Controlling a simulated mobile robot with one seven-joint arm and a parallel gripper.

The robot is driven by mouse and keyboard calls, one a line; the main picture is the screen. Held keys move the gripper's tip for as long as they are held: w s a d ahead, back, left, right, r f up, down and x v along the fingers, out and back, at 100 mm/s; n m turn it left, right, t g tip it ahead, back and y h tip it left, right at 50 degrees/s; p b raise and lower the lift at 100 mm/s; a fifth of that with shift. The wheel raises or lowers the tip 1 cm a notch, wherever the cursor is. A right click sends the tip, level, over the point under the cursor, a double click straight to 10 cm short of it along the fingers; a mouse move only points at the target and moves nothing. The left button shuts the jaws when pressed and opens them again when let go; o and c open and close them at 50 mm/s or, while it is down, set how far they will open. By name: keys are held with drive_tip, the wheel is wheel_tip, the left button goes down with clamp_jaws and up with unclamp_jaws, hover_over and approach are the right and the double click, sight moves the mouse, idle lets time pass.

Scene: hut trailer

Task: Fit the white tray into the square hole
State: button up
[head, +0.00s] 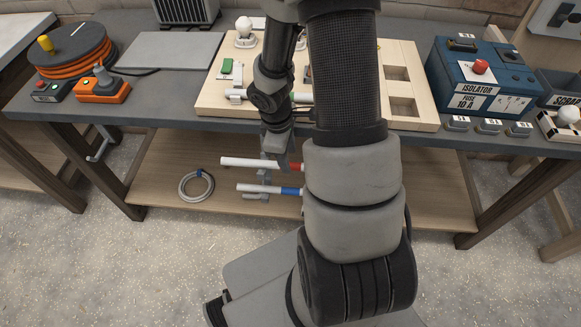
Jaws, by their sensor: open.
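The pale wooden board (208,100) lies on the grey bench, with square holes at its right end: one further back (397,73) and one nearer the front (403,107). I cannot make out a white tray for certain; my arm hides the middle of the board. A small white piece with a green block (226,67) sits on the board's left part. My gripper (282,160) points down at the bench's front edge, left of the holes and in front of the board. It is open, its fingertips hard to make out, and I see nothing held in it.
A blue isolator box (482,78) stands right of the board. An orange cable reel (75,50) and an orange switch box (102,88) stand at the left. Red-ended (250,163) and blue-ended (262,189) white tubes and a grey coil (196,186) are below.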

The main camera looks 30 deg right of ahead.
drive_tip(key=f, duration=0.2)
drive_tip(key=f+b, duration=0.1)
drive_tip(key=shift+w+d+f, duration=0.1)
drive_tip(key=shift+d+f, duration=0.15)
drive_tip(key=shift+f, duration=0.05)
drive_tip(key=shift+c, duration=0.2)
clamp_jaws()
drive_tip(key=shift+r, duration=0.1)
